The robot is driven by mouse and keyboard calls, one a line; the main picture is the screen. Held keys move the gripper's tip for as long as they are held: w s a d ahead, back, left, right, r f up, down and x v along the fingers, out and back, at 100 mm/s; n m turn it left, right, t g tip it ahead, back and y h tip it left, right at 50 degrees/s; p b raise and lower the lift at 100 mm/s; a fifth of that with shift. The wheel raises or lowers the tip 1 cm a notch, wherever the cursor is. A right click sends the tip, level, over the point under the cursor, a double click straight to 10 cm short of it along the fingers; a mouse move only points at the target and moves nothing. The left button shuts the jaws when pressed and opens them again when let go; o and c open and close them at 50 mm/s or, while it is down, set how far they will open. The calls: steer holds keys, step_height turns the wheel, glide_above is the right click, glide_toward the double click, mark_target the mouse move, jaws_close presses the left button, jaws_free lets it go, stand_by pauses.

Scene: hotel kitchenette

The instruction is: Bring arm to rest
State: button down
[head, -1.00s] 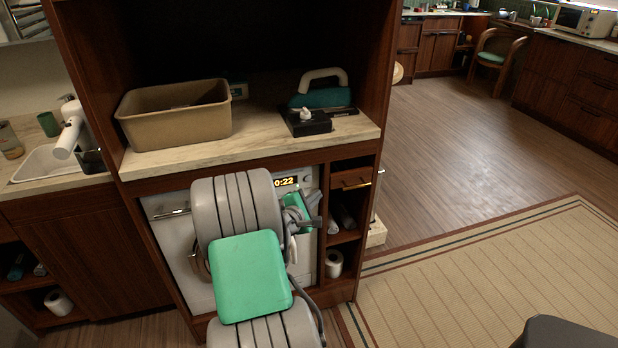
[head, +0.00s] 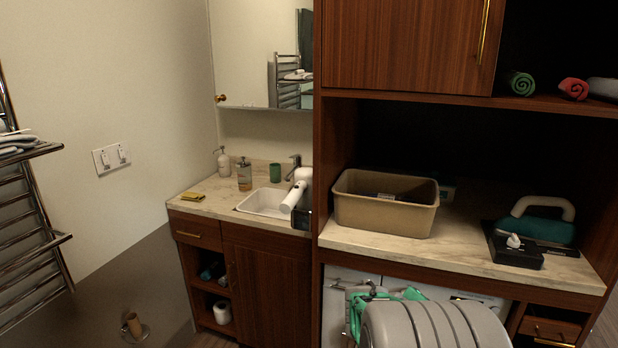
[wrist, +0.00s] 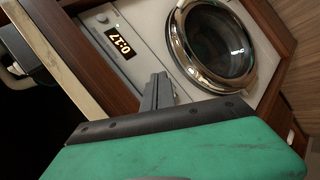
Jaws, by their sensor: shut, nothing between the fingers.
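My gripper (wrist: 158,92) shows in the wrist view with its grey fingers together and empty. It is in front of the white washing machine (wrist: 150,30), whose display (wrist: 119,40) reads 0:17. The machine's round chrome-rimmed door (wrist: 212,45) is to the right of the fingers and looks closed. I cannot tell whether the fingertips touch the machine's front. In the head view my grey and green arm is at the bottom edge, in front of the machine under the counter. The fingers cannot be made out there.
The counter (head: 400,244) above the machine holds a tan bin (head: 385,212) and an iron (head: 540,222) at its right. To the left are a sink (head: 265,204), soap bottles and a green cup (head: 275,173). A towel rack (head: 30,225) stands far left.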

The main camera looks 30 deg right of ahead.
steer(key=w+a+r+m+t+y+p, duration=0.1)
steer(key=a+r+y, duration=0.1)
steer(key=a, duration=0.6)
steer(key=w+a+r+y+p, duration=0.1)
steer(key=w+a+r+y, duration=0.1)
steer(key=a, duration=0.6)
steer(key=s+a+r+y, duration=0.1)
steer(key=s+a+y, duration=0.1)
steer(key=a, duration=0.5)
steer(key=s+a+r+y+p, duration=0.1)
steer(key=s+a+r, duration=0.1)
steer(key=s+a, duration=0.2)
steer(key=s+a+r+g+y+p, duration=0.1)
steer(key=s+a+y, duration=0.1)
steer(key=a, duration=0.8)
steer(key=shift+s+a+r+y, duration=0.25)
steer(key=shift+s+r+y, duration=0.05)
steer(key=shift+s, duration=0.4)
stand_by(1.8)
